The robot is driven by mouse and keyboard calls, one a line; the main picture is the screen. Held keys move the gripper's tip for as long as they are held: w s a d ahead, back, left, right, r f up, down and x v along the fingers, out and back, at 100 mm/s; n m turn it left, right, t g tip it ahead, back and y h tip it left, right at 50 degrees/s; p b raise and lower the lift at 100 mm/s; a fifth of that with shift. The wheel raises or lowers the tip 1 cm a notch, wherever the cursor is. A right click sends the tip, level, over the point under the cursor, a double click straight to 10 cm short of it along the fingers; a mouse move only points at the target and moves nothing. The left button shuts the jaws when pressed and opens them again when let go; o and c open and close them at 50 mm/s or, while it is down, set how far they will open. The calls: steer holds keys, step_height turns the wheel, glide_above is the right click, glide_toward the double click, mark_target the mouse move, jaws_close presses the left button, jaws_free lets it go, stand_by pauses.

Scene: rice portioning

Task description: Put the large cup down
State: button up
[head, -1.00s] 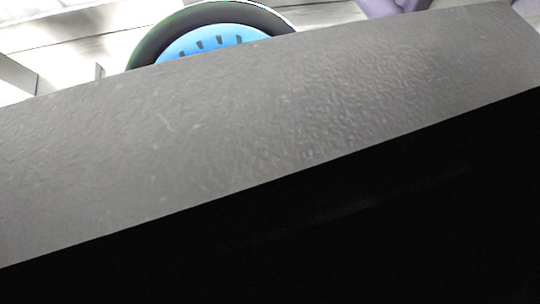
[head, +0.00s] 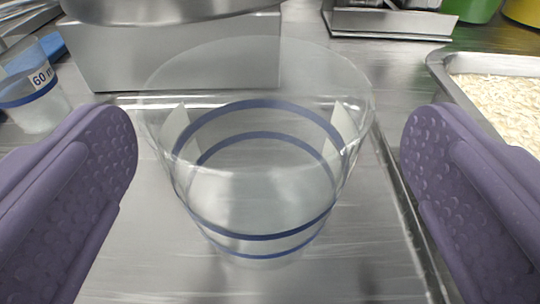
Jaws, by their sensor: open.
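The large cup (head: 258,190) is clear with blue bands and stands upright on the metal surface in the middle of the view. It looks empty. My gripper (head: 268,160) is open, with one purple finger on each side of the cup. There is a visible gap between each finger and the cup wall.
A smaller clear cup marked "60 m" (head: 35,95) stands at the left. A grey metal block (head: 185,58) with a round pan on it (head: 160,8) is behind the cup. A tray of rice (head: 440,65) is at the right. Green (head: 477,8) and yellow (head: 525,10) containers show at the far right.

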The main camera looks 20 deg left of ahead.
mark_target(254, 57)
steer(key=x, duration=0.2)
steer(key=b+x, duration=0.1)
steer(key=x, duration=0.1)
steer(key=shift+w+a+r, duration=0.1)
steer(key=shift+a+r, duration=0.2)
steer(key=c, duration=1.3)
steer(key=shift+r+p, duration=0.4)
steer(key=shift+r, duration=0.3)
steer(key=shift+c, duration=0.2)
steer(key=s+d+r+p, duration=0.4)
steer(key=s+d+p, duration=0.3)
steer(key=s, duration=0.5)
steer(key=shift+p, duration=0.75)
